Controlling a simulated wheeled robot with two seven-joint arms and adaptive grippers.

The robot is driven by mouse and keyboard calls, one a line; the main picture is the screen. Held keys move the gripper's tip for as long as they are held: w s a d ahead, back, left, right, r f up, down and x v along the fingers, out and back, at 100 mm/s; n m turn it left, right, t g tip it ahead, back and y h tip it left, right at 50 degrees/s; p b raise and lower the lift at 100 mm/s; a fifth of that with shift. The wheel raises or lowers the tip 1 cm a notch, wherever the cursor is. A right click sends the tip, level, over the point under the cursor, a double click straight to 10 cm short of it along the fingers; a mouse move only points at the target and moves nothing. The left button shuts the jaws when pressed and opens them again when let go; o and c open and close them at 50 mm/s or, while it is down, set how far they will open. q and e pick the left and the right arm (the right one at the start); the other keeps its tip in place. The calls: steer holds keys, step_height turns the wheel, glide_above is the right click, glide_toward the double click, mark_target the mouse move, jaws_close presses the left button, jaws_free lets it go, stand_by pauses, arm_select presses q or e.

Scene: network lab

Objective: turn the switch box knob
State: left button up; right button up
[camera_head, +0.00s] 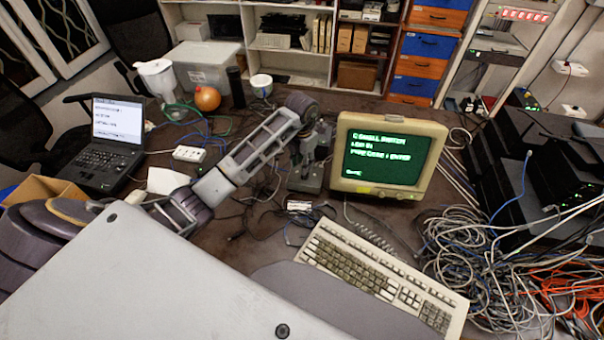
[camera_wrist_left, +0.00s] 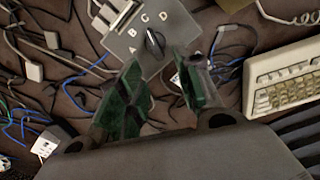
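The switch box is a grey box (camera_wrist_left: 128,30) at the top of the left wrist view, marked with the letters A, B, C and D. Its dark knob (camera_wrist_left: 155,43) stands on the top face, near the letter D. In the head view the box (camera_head: 304,182) sits on the table just left of the monitor, partly covered by my gripper. My left gripper (camera_wrist_left: 160,66) is open, its two green-padded fingers apart. The knob shows just beyond and between the fingertips; I cannot tell whether they touch it. In the head view the left gripper (camera_head: 313,145) is above the box. My right gripper is not in view.
A CRT monitor (camera_head: 388,157) stands right of the box, with a beige keyboard (camera_head: 383,275) in front. Loose cables (camera_head: 470,255) pile up at the right. A laptop (camera_head: 108,150) and a white power strip (camera_head: 189,154) are at the left.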

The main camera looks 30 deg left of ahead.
arm_select(q)
steer(key=shift+f, duration=3.1)
